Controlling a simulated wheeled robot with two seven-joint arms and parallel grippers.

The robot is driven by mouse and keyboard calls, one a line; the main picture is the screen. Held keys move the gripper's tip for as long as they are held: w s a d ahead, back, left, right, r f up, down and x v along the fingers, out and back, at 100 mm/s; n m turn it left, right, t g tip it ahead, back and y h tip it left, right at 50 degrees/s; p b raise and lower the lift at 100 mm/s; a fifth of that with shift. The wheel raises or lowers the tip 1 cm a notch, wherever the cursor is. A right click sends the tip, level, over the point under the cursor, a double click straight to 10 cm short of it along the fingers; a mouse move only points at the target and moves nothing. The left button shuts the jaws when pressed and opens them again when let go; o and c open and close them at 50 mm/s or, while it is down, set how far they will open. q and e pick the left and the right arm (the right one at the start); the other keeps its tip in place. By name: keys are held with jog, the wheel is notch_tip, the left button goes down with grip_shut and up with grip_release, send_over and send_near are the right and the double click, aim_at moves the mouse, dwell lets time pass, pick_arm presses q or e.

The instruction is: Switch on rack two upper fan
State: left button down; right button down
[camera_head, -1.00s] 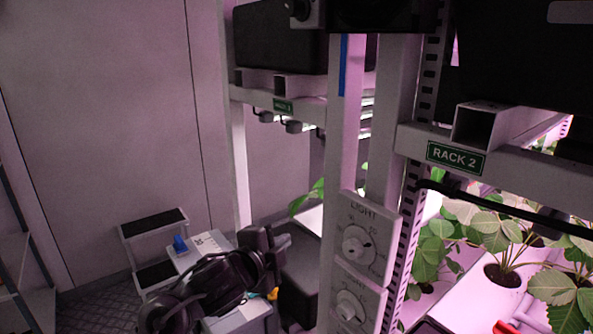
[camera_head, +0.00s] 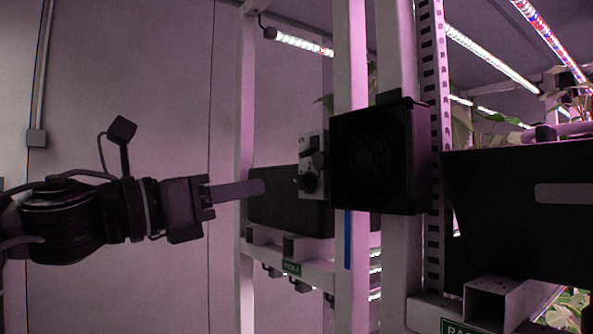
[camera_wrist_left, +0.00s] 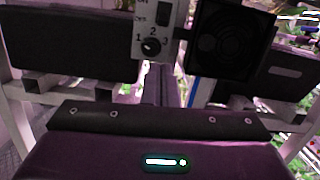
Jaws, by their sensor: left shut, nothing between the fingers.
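The black square fan (camera_head: 380,158) is mounted on the white rack post, and it also shows in the left wrist view (camera_wrist_left: 232,45). A pale control panel (camera_head: 312,150) sits at the fan's left side. In the left wrist view the panel (camera_wrist_left: 138,62) has a dark rocker switch (camera_wrist_left: 164,12) marked ON and OFF above a round black knob (camera_wrist_left: 151,47) marked 1, 2, 3. My left gripper (camera_head: 258,187) is shut and empty, its fingers pointing right, left of the panel and apart from it. In the left wrist view its fingers (camera_wrist_left: 160,80) lie below the knob. My right gripper is not in view.
A green rack sign (camera_head: 460,328) is cut off at the bottom edge. A large black box (camera_head: 520,235) fills the right side. Another rack with a black box (camera_head: 275,205) stands behind the gripper. Open wall space lies at left.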

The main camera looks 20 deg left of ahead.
aim_at(308, 152)
pick_arm(q)
jog(key=shift+s+a+r+m, duration=0.4)
jog(key=shift+s+r+m, duration=0.1)
jog(key=shift+s+r, duration=0.2)
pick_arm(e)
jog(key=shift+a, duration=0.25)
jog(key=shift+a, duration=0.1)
